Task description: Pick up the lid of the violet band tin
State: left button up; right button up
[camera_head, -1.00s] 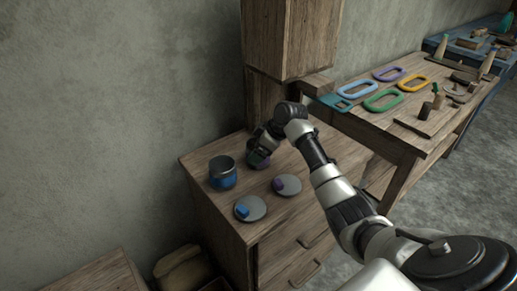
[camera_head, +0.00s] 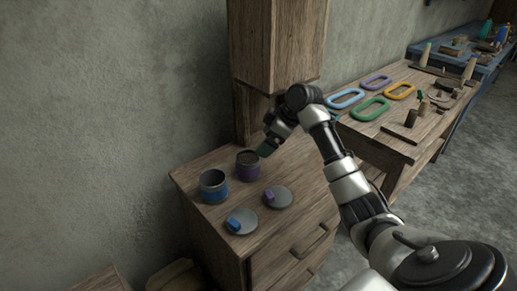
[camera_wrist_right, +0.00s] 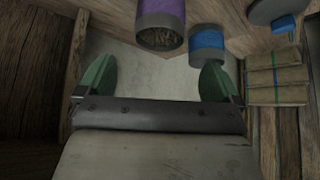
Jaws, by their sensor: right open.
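The violet band tin (camera_head: 248,166) stands without a lid on the wooden cabinet; its open mouth also shows at the top of the right wrist view (camera_wrist_right: 160,28). A grey lid with a violet knob (camera_head: 278,198) lies flat on the cabinet top, in front of and right of that tin. I cannot make it out in the right wrist view. My right gripper (camera_head: 268,147) is beside and above the violet tin, behind the violet-knobbed lid. In the right wrist view its green fingers (camera_wrist_right: 156,80) are wide apart with nothing between them. My left gripper is not in view.
A blue band tin (camera_head: 213,187) stands left of the violet one, and a lid with a blue knob (camera_head: 241,221) lies in front. A workbench with coloured oval frames (camera_head: 370,108) is at the right.

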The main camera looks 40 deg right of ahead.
aim_at(278, 197)
jog(key=k+z, duration=0.2)
jog(key=i+z, duration=0.2)
jog(key=z, duration=0.9)
